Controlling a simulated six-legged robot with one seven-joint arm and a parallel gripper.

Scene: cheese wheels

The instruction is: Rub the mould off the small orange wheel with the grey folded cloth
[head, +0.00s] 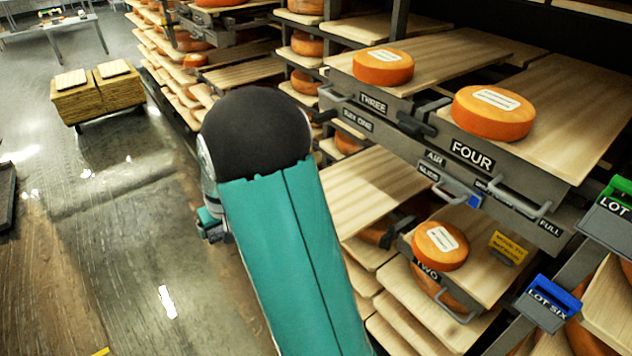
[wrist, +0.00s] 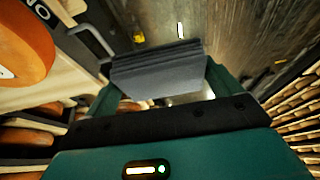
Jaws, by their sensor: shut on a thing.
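My gripper (wrist: 160,78) is shut on the grey folded cloth (wrist: 157,66), which shows its stacked layers between the two teal fingers in the wrist view. In the head view my own arm hides the gripper and cloth. A small orange wheel (head: 440,246) with a white label sits on the board marked TWO. The large orange wheel edge (wrist: 24,40) at the upper left of the wrist view, beside a plate ending in "WO", appears to be this one. The cloth is apart from it. I cannot make out any mould on it.
Larger orange wheels sit on boards THREE (head: 383,67) and FOUR (head: 493,112) above. A metal handle (wrist: 92,42) juts out left of the cloth. Blue LOT SIX (head: 548,303) and green LOT (head: 612,207) boxes are at right. The wet floor (head: 100,250) is open at left.

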